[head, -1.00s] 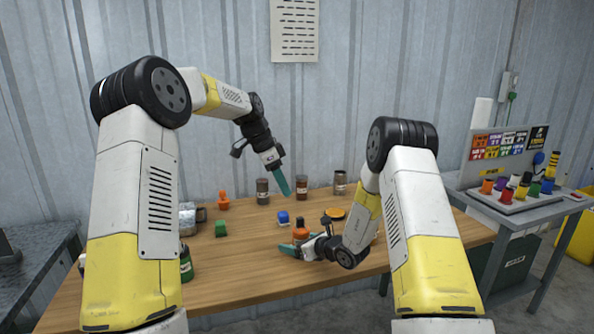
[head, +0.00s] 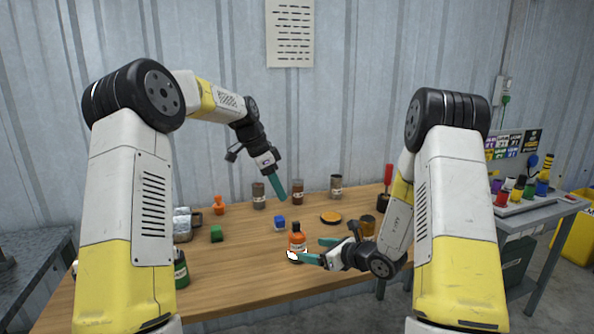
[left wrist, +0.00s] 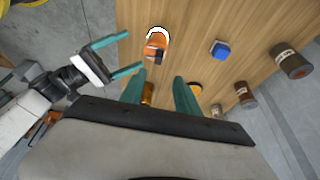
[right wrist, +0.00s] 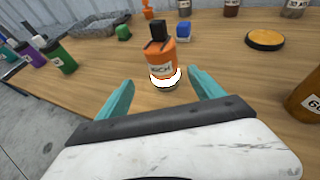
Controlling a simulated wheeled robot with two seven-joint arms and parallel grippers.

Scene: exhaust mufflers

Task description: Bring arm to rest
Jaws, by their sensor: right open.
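My right gripper (head: 322,250) is open and empty, low over the table, with its teal fingers pointing at an orange bottle (head: 297,240). The bottle has a black cap and stands upright on a white ring (right wrist: 166,79). In the right wrist view the bottle (right wrist: 160,55) stands beyond the fingertips, apart from them. My left gripper (head: 277,186) hangs above the back of the table, fingers pointing down. In the left wrist view its two fingers (left wrist: 160,88) are spread apart with nothing between them near the tips. The right gripper (left wrist: 128,58) also shows there.
On the wooden table (head: 240,262) are a blue cube (head: 280,222), a green cube (head: 216,234), an orange disc (head: 330,218), several jars along the back and a green bottle (head: 181,270) at front left. A grey side table (head: 545,206) stands at right.

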